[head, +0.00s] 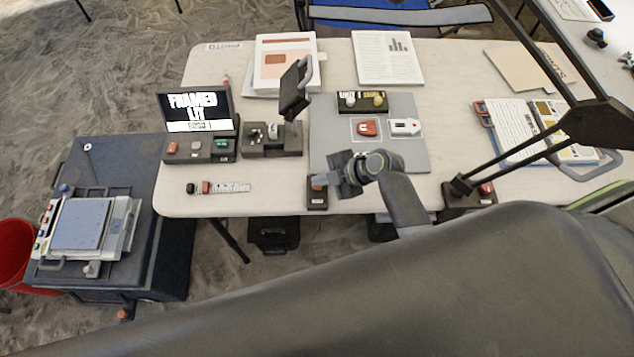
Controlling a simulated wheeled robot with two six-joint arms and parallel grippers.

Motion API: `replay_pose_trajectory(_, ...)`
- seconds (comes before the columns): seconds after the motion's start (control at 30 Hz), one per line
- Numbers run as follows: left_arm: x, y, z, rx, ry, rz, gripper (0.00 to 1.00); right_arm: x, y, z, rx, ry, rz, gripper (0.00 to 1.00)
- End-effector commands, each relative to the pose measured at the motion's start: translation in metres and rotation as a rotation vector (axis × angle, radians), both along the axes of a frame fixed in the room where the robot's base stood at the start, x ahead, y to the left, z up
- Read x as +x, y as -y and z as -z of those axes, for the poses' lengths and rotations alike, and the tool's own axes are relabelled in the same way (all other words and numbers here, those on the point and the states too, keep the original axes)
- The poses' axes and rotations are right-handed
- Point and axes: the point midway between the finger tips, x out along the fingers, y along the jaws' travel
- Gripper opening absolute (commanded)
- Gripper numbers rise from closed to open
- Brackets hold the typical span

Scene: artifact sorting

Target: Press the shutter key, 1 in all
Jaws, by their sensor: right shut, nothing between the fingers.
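A small dark key box (317,203) stands at the table's front edge, with a reddish top and a pale label. I take it for the shutter key, but its label is too small to read. My right gripper (325,182) is shut and empty, with its tips at the key's top right side. The gripper partly hides the key, and I cannot tell whether they touch or whether the key is pressed down. A dark display (195,109) on the left reads "FRAMED LIT", with a smaller line below. My left gripper is not in view.
A grey mat (415,158) holds a red tag (367,128) and a white tag (404,127). A camera on a stand (295,92) is left of it. A lamp base (468,200) with a red button is at right. A blue cart (165,255) stands left.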

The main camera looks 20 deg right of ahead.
Motion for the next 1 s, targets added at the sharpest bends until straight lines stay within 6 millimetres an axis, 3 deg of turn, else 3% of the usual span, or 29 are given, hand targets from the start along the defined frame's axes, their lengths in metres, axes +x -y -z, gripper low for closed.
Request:
replay_pose_trajectory(0.57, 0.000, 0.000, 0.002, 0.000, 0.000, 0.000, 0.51, 0.000, 0.000, 0.003, 0.000, -0.001, -0.001, 0.00)
replay_pose_trajectory(1.0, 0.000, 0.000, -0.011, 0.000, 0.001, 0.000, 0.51, 0.000, 0.000, -0.015, 0.000, -0.001, -0.001, 0.00)
